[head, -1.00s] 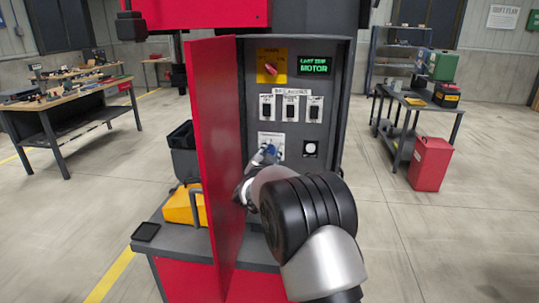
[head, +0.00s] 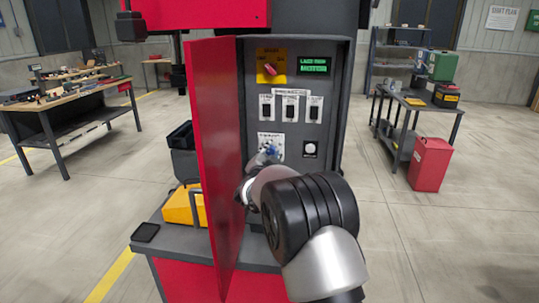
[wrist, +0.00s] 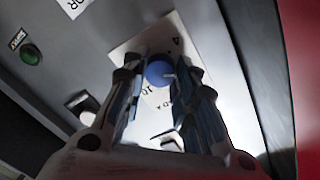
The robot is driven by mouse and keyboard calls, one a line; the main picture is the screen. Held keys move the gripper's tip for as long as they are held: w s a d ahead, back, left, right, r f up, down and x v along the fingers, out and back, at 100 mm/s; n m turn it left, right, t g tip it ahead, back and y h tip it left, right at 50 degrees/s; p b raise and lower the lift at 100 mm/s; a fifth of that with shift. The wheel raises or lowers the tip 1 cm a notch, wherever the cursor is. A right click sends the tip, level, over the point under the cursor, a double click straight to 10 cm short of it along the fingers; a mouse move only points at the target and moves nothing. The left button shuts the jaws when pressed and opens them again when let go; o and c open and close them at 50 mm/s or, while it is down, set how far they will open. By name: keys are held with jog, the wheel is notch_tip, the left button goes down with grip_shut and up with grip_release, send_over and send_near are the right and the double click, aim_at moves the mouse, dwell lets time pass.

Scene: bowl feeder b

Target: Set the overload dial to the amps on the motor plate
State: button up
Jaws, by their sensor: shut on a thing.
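The overload dial is a blue round knob (wrist: 160,72) with a small pale pointer mark, on a white scale plate (wrist: 128,52). In the head view the knob (head: 271,150) shows low on the panel in the open cabinet. My gripper (wrist: 162,80) has its two fingers on either side of the knob, shut on it. In the head view my gripper (head: 264,157) partly hides the dial. The scale carries a few numerals, among them a 10, partly covered by the fingers. I cannot make out a motor plate with amps in these views.
The open red door (head: 212,150) stands close left of my arm. Above the dial are three white-labelled switches (head: 291,107), a red rotary switch on yellow (head: 270,67) and a green-lit display (head: 313,63). A white round button (head: 310,149) is to the right.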

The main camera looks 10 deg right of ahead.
jog(key=o, duration=1)
jog(key=shift+o, duration=0.2)
jog(key=shift+s, duration=0.1)
jog(key=v, duration=1.2)
jog(key=shift+r, duration=0.15)
